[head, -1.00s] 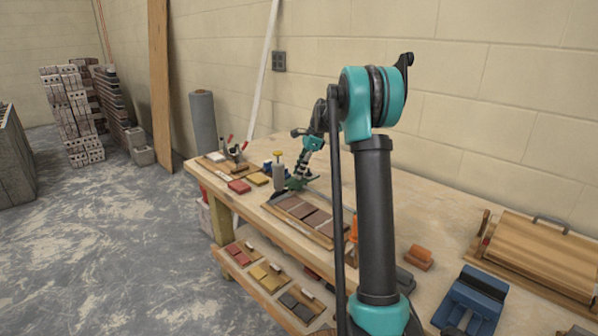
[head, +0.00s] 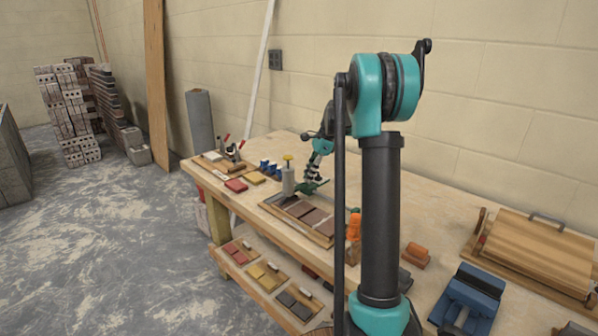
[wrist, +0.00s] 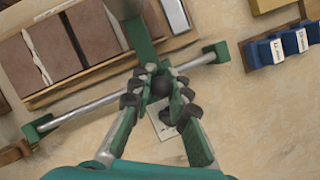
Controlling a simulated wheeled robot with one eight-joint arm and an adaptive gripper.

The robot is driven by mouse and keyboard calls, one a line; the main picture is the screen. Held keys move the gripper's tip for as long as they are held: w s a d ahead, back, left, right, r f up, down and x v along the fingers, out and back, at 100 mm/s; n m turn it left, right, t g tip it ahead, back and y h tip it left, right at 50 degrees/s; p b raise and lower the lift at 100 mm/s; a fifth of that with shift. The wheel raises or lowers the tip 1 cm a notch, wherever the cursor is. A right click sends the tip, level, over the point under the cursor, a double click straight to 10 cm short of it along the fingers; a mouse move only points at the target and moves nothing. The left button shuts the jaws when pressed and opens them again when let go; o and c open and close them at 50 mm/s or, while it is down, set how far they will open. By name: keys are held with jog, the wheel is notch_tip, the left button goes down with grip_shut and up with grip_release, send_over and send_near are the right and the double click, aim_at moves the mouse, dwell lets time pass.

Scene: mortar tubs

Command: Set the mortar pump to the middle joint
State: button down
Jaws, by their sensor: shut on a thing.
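Only the pump's lower end shows at the top edge of the wrist view.
Blue labelled blocks (wrist: 297,42) stand right of the tray in the wrist view. A metal rod with green ends (wrist: 120,90) crosses below the tray. An orange bottle (head: 353,227) and a blue vise-like tool (head: 470,298) stand nearer. The bench's wall side is mostly clear.

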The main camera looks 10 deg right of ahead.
jog(key=s+d, duration=0.5)
jog(key=s, duration=0.2)
jog(key=shift+s+d, duration=0.25)
jog(key=shift+s, duration=0.05)
jog(key=c, duration=1.5)
grip_release()
jog(key=shift+o, duration=0.3)
jog(key=v, duration=1.2)
